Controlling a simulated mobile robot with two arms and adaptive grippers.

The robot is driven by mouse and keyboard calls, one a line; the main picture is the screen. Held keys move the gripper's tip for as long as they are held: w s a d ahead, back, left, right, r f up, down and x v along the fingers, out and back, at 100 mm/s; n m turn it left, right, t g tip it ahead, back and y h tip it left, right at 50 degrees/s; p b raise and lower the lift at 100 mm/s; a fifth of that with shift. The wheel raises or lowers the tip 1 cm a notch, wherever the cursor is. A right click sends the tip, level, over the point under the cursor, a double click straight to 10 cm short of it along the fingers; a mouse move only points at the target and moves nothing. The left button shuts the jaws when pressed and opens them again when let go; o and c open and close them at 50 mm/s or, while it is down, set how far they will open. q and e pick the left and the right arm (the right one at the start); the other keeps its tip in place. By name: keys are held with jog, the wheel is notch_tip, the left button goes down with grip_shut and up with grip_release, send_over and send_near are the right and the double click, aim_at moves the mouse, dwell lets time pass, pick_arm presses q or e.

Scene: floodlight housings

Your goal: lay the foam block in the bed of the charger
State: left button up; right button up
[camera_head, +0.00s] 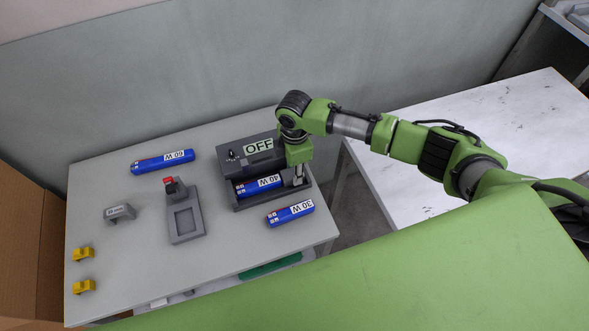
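A dark grey unit (242,205) with an OFF label stands at the table's back right. A blue pack marked 40 W (257,186) lies in its front trough. A smaller grey fixture (186,224) with a rectangular recess and a red part stands left of it. Neither is marked as the charger. No thing is plainly a foam block; a small grey block with a label (119,213) sits at the left. My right gripper (299,180) points down at the right end of the dark unit, beside the 40 W pack; its fingers are too small to read. My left gripper is out of view.
A blue 60 W pack (161,162) lies at the back left and a blue 30 W pack (290,213) at the front right. Two yellow pieces (83,254) (84,286) stand at the left. A white table (470,125) stands right.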

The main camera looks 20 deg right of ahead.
jog(key=o, duration=0.9)
jog(key=shift+r, duration=0.1)
jog(key=shift+w+r, duration=0.1)
jog(key=shift+r, duration=0.45)
notch_tip(320, 180, up, 11)
jog(key=shift+s+f, duration=0.15)
jog(key=shift+s, duration=0.2)
